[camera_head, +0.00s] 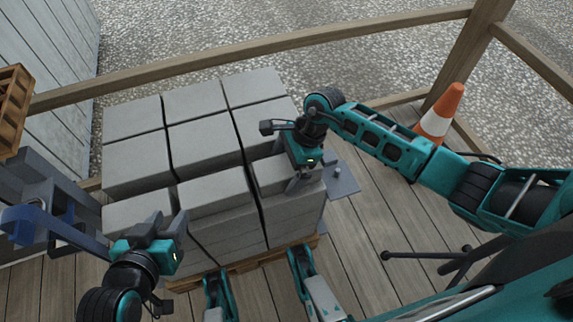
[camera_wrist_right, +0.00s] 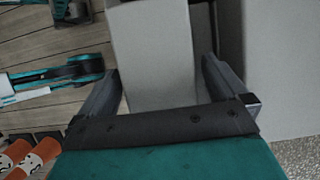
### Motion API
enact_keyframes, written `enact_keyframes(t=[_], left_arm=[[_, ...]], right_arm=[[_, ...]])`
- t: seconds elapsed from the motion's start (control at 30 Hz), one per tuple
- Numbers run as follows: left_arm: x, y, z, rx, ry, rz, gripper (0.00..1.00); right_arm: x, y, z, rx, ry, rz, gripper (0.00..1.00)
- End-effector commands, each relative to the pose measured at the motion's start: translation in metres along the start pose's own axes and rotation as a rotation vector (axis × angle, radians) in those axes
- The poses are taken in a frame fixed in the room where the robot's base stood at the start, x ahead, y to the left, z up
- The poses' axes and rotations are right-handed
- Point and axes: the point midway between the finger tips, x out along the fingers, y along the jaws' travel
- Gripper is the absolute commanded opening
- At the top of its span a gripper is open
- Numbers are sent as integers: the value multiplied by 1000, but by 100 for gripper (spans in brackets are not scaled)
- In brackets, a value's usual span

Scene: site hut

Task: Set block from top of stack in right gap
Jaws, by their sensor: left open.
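A stack of grey blocks (camera_head: 205,145) stands in rows on a wooden pallet (camera_head: 250,263). My right gripper (camera_head: 296,185) is over the front right top block (camera_head: 268,178). In the right wrist view its two fingers (camera_wrist_right: 160,88) straddle a grey block (camera_wrist_right: 152,45). A narrow space seems to show beside the right finger; contact at the left finger is unclear. My left gripper (camera_head: 158,226) is open and empty at the front left of the stack, close to the front left block (camera_head: 130,212). I cannot make out the right gap.
A wooden rail (camera_head: 250,48) runs behind the stack. An orange and white cone (camera_head: 440,112) stands by the post at right. A grey plate (camera_head: 342,180) lies right of the stack. A blue frame (camera_head: 45,220) stands at left. Deck boards (camera_head: 365,235) at front right are partly clear.

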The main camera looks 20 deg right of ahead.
Motion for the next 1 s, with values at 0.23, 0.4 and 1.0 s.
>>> enact_keyframes(t=[0.23, 0.4, 1.0], left_arm=[[-2, 0, -2, -1, 0, -2, 43], [-7, -2, -11, -1, 10, -8, 43], [-16, -9, -10, 3, 0, -30, 43]], right_arm=[[-7, 1, -2, 2, 6, 3, 100], [-40, 0, -1, -1, 6, 1, 100], [-129, 0, 0, 0, 1, 1, 100]])
